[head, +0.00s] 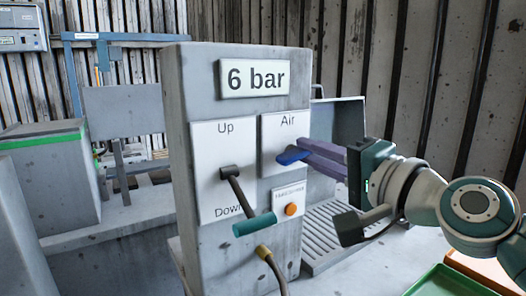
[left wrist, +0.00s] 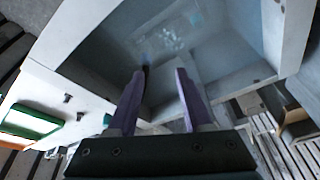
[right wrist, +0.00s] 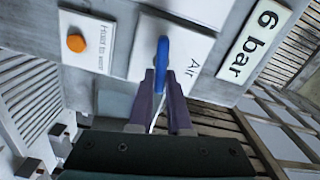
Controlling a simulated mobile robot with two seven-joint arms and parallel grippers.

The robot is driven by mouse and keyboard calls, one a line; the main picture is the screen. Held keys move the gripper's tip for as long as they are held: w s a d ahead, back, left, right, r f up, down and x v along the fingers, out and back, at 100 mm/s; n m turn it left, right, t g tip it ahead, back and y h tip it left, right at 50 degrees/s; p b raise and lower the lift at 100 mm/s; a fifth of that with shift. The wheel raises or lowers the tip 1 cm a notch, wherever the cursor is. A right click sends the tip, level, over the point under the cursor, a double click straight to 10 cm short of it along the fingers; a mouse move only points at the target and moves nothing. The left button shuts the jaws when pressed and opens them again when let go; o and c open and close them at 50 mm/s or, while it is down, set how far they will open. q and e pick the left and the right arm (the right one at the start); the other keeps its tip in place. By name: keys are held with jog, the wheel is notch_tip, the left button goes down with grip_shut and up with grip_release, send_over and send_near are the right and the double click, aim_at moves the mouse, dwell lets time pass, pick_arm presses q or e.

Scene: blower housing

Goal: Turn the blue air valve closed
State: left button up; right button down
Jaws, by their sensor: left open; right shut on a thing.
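The blue air valve handle (head: 291,155) sits on the white "Air" plate (head: 285,132) on the grey control post. In the head view it lies roughly level, slightly tilted. My right gripper (head: 310,157) reaches in from the right with its purple fingers shut on the handle. In the right wrist view the blue handle (right wrist: 162,60) rises from between the fingertips (right wrist: 161,80). My left gripper is out of the head view. In the left wrist view my left gripper (left wrist: 162,72) is open and empty, with a grey box-like structure beyond it.
A lever with a teal grip (head: 254,224) sticks out from the "Up/Down" plate (head: 208,150), left of the valve. An orange button (head: 291,209) is below the valve. A "6 bar" sign (head: 256,77) tops the post. A green tray (head: 448,283) lies at lower right.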

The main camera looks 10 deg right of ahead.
jog(key=shift+f+m, duration=0.15)
jog(key=shift+m, duration=1.05)
jog(key=c, duration=0.9)
grip_release()
jog(key=shift+o, duration=0.2)
jog(key=v, duration=1)
